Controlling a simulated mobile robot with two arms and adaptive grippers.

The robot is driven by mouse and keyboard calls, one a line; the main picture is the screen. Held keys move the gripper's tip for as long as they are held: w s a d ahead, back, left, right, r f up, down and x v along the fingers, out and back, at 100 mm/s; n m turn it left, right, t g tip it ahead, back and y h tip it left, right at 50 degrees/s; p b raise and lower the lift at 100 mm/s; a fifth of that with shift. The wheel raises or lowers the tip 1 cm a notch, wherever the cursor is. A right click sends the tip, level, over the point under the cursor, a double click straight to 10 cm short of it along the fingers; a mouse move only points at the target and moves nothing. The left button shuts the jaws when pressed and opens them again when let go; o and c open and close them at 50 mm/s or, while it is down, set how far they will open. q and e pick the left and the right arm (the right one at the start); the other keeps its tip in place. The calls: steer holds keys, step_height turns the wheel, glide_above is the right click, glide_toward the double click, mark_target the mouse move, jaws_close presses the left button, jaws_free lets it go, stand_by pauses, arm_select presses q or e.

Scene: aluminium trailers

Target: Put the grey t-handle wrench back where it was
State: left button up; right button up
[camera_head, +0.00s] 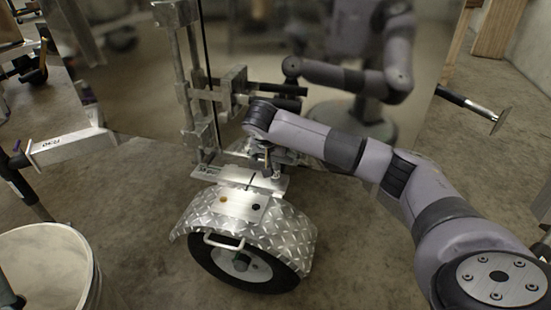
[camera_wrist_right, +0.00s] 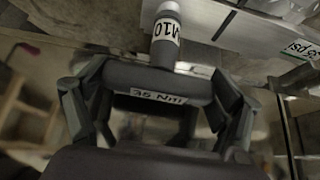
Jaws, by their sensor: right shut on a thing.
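The grey t-handle wrench (camera_wrist_right: 158,83) fills the space between the fingers in the right wrist view. Its crossbar carries a "35 Nm" label, and its shaft (camera_wrist_right: 166,35), marked "M10", points away from my gripper. My right gripper (camera_wrist_right: 160,100) is shut on the crossbar, one finger at each end. In the head view my right gripper (camera_head: 264,158) is small and dark, pointing down above the trailer's diamond-plate fender (camera_head: 290,232); the wrench is hard to make out there. My left gripper is not in view.
A metal plate (camera_head: 240,205) with a yellow and a black spot lies on the fender, above a wheel (camera_head: 236,264). An upright metal post (camera_head: 186,85) stands close behind my right gripper, before a shiny panel (camera_head: 130,75) that mirrors my arm. A white bucket (camera_head: 45,262) stands lower left.

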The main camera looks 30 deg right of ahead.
steer(key=o, duration=1.5)
steer(key=shift+o, duration=0.2)
